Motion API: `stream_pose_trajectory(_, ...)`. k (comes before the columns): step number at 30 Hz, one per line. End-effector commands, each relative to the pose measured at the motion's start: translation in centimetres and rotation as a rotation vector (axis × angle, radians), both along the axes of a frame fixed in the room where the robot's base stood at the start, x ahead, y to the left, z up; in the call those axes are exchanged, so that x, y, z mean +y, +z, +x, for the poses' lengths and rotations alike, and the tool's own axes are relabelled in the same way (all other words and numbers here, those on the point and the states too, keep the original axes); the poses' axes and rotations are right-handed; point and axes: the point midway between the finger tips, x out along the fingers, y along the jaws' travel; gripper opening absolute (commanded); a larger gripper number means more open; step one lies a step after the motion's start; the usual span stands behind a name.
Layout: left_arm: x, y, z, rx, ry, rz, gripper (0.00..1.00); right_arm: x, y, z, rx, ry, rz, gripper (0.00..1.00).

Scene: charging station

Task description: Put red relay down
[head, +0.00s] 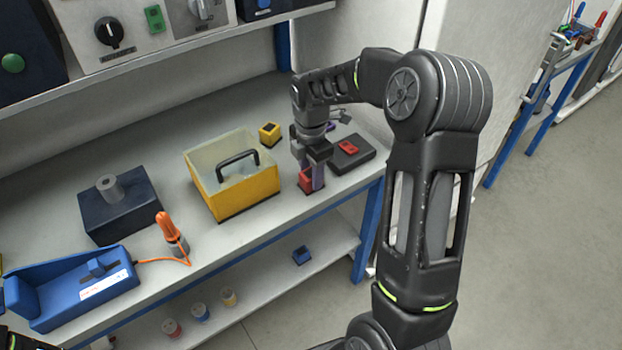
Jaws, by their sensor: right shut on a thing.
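The red relay (305,180) is a small red block near the front edge of the workbench, at its right end. My right gripper (314,182) points down over it, shut on it, and its fingers hide part of the block. The relay is at or just above the bench top; I cannot tell whether it touches. My left gripper is not in view.
Right of the relay lies a black pad (364,156) with a red piece (348,147) on it. A yellow toolbox (247,203) stands to the left, with a small yellow block (270,132) behind. An orange-handled tool (167,228) and blue device (75,288) are further left.

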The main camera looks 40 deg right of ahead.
Motion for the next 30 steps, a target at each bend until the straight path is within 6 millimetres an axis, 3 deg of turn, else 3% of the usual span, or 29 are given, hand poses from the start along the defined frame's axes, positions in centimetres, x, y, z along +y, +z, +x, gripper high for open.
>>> stream_pose_trajectory(9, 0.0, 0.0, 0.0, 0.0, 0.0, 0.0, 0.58, 0.0, 0.0, 0.0, 0.0, 0.0, 0.0, 0.0)
stream_pose_trajectory(20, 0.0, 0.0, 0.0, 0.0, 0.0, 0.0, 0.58, 0.0, 0.2, 0.0, -0.001, 0.0, 0.0, 0.0)
stream_pose_trajectory(25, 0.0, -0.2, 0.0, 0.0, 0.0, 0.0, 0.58, 0.0, 1.9, 0.1, -0.004, 0.0, 0.0, 0.0)
stream_pose_trajectory(30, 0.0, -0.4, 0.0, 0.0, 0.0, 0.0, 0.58, 0.0, 5.2, 0.1, -0.006, -0.001, 0.0, 0.0)
